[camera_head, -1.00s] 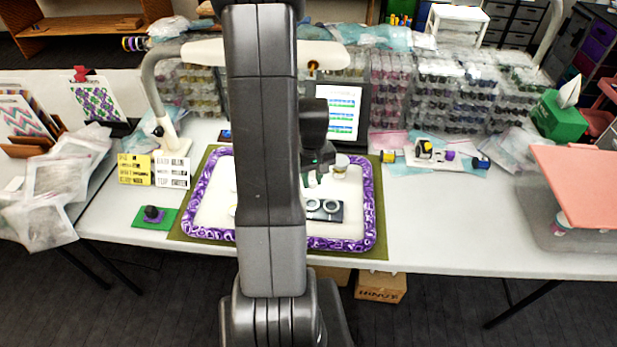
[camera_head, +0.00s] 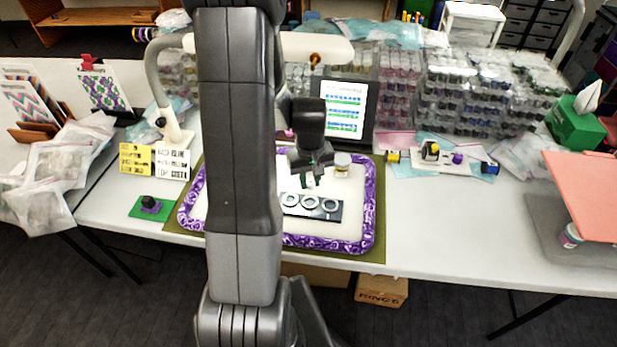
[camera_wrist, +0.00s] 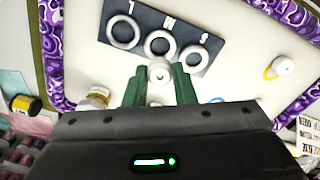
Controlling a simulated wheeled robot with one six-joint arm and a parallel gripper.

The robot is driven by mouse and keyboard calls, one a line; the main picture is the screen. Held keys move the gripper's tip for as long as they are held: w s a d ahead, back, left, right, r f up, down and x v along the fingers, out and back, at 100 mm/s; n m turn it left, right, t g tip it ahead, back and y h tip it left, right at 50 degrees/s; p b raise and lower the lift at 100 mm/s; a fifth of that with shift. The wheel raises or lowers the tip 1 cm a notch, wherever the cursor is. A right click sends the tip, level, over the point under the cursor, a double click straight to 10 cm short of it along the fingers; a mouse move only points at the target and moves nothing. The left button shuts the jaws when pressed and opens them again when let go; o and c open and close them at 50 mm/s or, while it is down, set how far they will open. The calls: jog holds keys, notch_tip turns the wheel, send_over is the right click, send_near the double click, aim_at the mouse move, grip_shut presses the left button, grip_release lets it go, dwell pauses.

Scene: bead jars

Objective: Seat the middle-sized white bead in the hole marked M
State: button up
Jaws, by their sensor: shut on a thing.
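A dark plate (camera_head: 338,216) lies on the tray's white mat with three white rings around its holes. In the wrist view the plate (camera_wrist: 190,22) shows the letters L, M and S. The M ring (camera_wrist: 146,46) is the middle one, between the larger L ring (camera_wrist: 111,32) and the smaller S ring (camera_wrist: 186,58). My gripper (camera_wrist: 160,80) has green fingers shut on a white bead (camera_wrist: 160,70), whose hole faces the camera. The bead appears just beside the M ring's edge; its height above the plate is unclear. In the head view my gripper (camera_head: 309,181) is just behind the plate.
The tray has a purple patterned rim (camera_head: 368,205). A small jar (camera_head: 342,164) stands behind the plate, close to my gripper.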

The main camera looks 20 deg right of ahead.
jog(key=b, duration=0.3)
send_over(310, 203)
jog(key=shift+f, duration=2.55)
jog(key=shift+f+b, duration=0.85)
jog(key=shift+b, duration=0.3)
jog(key=o, duration=1)
jog(key=shift+r, duration=0.1)
notch_tip(310, 203, up, 14)
jog(key=shift+f+p, duration=0.15)
jog(key=shift+p, duration=0.15)
